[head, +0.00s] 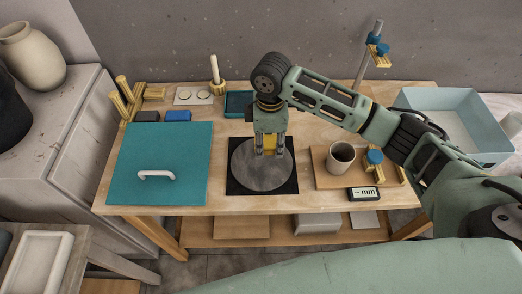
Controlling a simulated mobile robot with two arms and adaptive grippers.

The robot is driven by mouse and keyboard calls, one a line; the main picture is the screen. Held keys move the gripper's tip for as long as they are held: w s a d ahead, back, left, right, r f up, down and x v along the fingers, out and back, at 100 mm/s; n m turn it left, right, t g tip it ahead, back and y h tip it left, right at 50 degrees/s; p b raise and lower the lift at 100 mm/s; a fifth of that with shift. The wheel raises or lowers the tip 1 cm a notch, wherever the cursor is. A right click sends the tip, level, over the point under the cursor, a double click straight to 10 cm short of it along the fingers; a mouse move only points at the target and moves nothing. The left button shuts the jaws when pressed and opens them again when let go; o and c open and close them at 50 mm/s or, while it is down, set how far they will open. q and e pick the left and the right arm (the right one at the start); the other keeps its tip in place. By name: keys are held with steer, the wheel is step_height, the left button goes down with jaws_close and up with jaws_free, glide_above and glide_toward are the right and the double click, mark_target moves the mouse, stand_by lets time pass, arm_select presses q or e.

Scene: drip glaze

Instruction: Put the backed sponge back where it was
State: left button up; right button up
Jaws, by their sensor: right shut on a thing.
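My right gripper (269,151) points down over the round grey disc (262,178), which lies on a black square mat (234,188). It is shut on a small yellow block, which looks like the backed sponge (270,143); the fingers hide part of it. I cannot tell whether the sponge touches the disc or hangs just above it. A small teal tray (232,105) lies behind the disc, partly hidden by my gripper. My left gripper is not in view.
A teal panel with a white handle (156,174) covers the table's left side. Dark (147,116) and blue (178,115) blocks lie behind it. On the right, a wooden board (328,177) bears a cup (340,158). A pale blue bin (455,112) stands at the far right.

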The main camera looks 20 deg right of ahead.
mark_target(262, 160)
steer(key=shift+w+a+f, duration=0.1)
steer(key=shift+a+f, duration=0.15)
steer(key=shift+a, duration=0.25)
steer(key=shift+a+f, duration=0.25)
steer(key=shift+a, duration=0.2)
steer(key=shift+f+p, duration=0.3)
steer(key=shift+f, duration=0.05)
step_height(262, 160, down, 4)
steer(key=shift+r+p, duration=0.25)
steer(key=shift+p, duration=0.2)
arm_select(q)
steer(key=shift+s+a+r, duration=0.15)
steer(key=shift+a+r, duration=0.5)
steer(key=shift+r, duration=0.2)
arm_select(e)
steer(key=o, duration=1.1)
steer(key=shift+f, duration=0.15)
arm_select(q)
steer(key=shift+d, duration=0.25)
arm_select(e)
steer(key=shift+o, duration=0.2)
